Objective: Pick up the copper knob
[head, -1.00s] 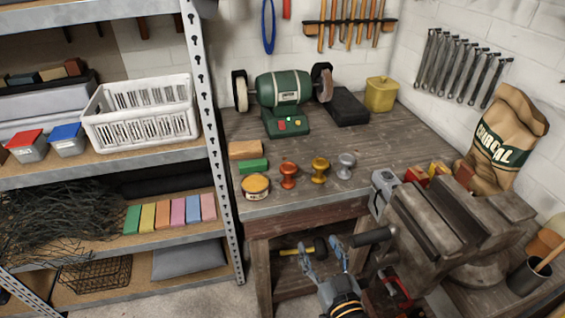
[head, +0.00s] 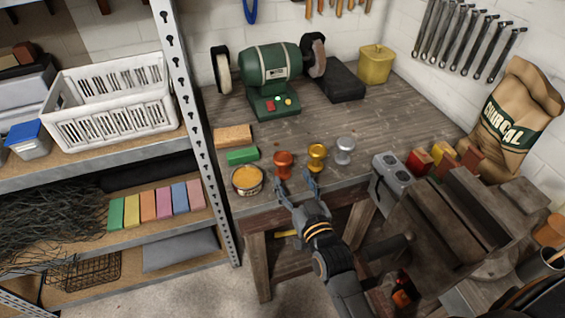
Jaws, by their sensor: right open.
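The copper knob (head: 283,163) stands upright on the wooden workbench, near its front edge. A gold knob (head: 317,156) and a silver knob (head: 345,149) stand in a row to its right. My right gripper (head: 296,180) is open and empty at the bench's front edge. Its fingertips are just in front of the copper and gold knobs, with the left fingertip close to the copper knob's base. I cannot tell whether it touches. My left gripper is not in view.
An open tin (head: 247,181) stands left of the copper knob, with a green block (head: 242,156) and a tan block (head: 233,137) behind. A bench grinder (head: 276,75) stands farther back. Bench between grinder and knobs is clear.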

